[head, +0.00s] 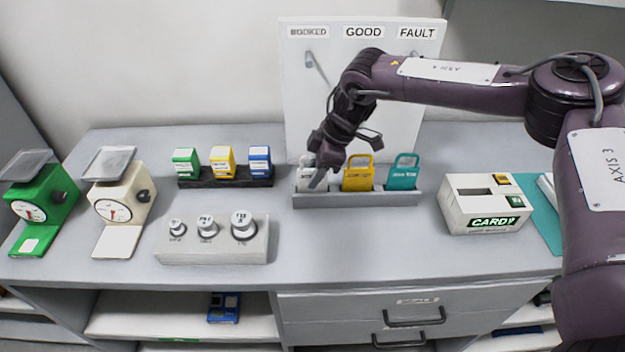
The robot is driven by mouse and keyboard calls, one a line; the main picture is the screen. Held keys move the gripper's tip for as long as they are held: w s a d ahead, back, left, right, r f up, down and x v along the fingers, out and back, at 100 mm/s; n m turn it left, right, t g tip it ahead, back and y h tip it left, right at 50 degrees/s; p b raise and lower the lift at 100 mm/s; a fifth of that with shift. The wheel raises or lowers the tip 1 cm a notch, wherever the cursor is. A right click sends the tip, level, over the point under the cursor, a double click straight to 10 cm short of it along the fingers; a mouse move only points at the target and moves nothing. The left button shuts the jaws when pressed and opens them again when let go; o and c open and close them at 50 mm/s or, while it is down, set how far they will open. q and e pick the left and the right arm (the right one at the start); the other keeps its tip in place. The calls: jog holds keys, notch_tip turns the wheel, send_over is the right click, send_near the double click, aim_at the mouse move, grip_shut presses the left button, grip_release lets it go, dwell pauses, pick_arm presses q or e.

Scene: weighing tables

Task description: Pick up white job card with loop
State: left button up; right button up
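The white job card (304,178) stands upright in the left part of a grey rack (355,199) on the table, next to a yellow card (357,178) and a teal card (403,174). My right gripper (319,176) reaches down from above at the white card, and its finger overlaps the card in the picture. The gripper and its wrist hide part of the card and its loop. I cannot tell whether the fingers touch the card or how far apart they are. My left gripper is not in view.
A white board (300,90) with hooks stands behind the rack. A boxy card machine (486,204) is at right. Weights in a grey block (212,251), small coloured blocks on a dark stand (225,182) and two scales (122,207) are at left. Table in front of the rack is clear.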

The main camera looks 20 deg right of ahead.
grip_shut()
dwell(0.3)
